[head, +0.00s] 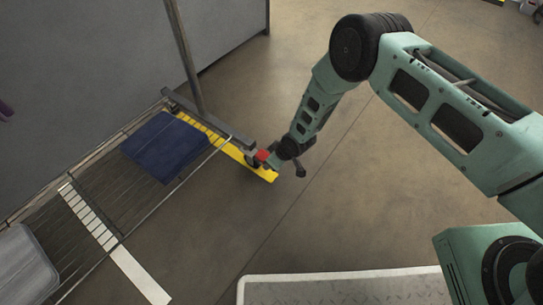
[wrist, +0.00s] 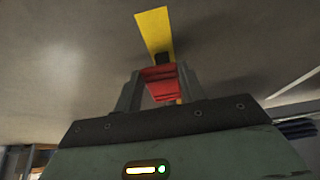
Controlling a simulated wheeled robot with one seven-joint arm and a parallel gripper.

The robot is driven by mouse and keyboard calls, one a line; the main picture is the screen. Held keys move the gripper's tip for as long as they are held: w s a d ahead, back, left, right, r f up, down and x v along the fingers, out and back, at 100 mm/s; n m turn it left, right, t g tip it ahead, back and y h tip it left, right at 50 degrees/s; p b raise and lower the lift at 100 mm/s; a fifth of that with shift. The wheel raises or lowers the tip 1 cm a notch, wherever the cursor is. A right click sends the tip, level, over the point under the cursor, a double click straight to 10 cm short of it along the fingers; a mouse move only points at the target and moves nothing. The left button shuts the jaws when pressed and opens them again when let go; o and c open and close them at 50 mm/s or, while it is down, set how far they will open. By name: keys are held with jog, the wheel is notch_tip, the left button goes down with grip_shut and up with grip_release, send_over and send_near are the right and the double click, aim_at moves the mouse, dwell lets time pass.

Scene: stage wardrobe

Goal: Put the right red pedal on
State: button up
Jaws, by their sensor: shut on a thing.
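The red pedal (head: 262,155) sits at the near right end of the rack's base bar, by a dark caster (head: 252,162). My gripper (head: 270,161) reaches it from the right, low near the floor. In the wrist view the red pedal (wrist: 161,84) lies between the two fingers of my gripper (wrist: 157,80), which are shut on it. A small dark part (wrist: 162,57) shows just beyond it. I cannot tell whether the pedal is pressed down or up.
The rack's wire shelf (head: 112,172) carries folded blue cloth (head: 165,147) and a grey container (head: 25,268). A post (head: 186,55) rises from the base. Open floor (head: 350,215) lies right of the rack; a grey plate (head: 340,290) is in front.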

jog(key=shift+d+f+t+y, duration=0.1)
jog(key=shift+f+t+y, duration=0.05)
jog(key=shift+t+y, duration=0.2)
dwell(0.3)
jog(key=o, duration=1)
jog(key=p+v, duration=0.8)
jog(key=v, duration=0.9)
jog(key=shift+d, duration=0.2)
